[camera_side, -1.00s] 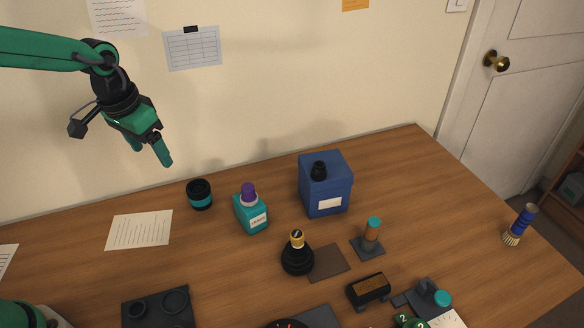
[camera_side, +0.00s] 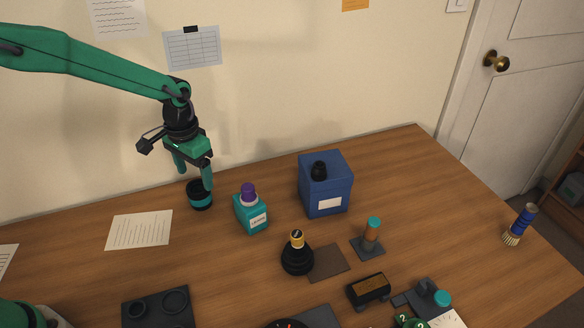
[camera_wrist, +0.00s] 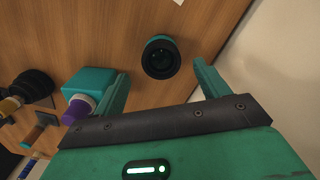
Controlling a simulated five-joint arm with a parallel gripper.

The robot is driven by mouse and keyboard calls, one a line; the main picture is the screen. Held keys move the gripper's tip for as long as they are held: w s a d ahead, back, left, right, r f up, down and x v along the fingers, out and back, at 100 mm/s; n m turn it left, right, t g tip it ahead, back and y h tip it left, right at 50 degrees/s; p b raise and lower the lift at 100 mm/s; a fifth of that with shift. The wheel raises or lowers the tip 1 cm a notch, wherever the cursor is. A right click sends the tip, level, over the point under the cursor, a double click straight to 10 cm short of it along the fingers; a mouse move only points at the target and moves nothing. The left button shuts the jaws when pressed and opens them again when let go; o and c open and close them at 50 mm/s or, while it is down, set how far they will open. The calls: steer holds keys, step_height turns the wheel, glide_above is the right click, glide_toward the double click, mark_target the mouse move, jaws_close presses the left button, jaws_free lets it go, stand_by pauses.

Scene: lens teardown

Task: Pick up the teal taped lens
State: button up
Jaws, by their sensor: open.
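The teal taped lens (camera_side: 200,199) is a short black cylinder with a teal band, standing upright on the wooden desk near the wall. It also shows in the wrist view (camera_wrist: 160,58), seen from above, between and beyond the two fingers. My gripper (camera_side: 194,181) is open and empty. It points down over the lens; in the side view one finger overlaps the lens's right side and the other is to its upper left. I cannot tell whether a finger touches it. The fingers also show in the wrist view (camera_wrist: 160,85).
A teal bottle with a purple cap (camera_side: 251,212) stands close to the right of the lens. A blue box (camera_side: 326,186) is further right, and a black cone-shaped piece (camera_side: 297,257) is nearer. A paper sheet (camera_side: 139,230) lies at the left.

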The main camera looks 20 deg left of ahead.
mark_target(197, 187)
steer(key=shift+f, duration=1.2)
steer(key=shift+a+f, duration=0.1)
steer(key=shift+f, duration=2.5)
steer(key=c, duration=1.1)
steer(key=shift+c, duration=0.2)
steer(key=shift+r, duration=0.1)
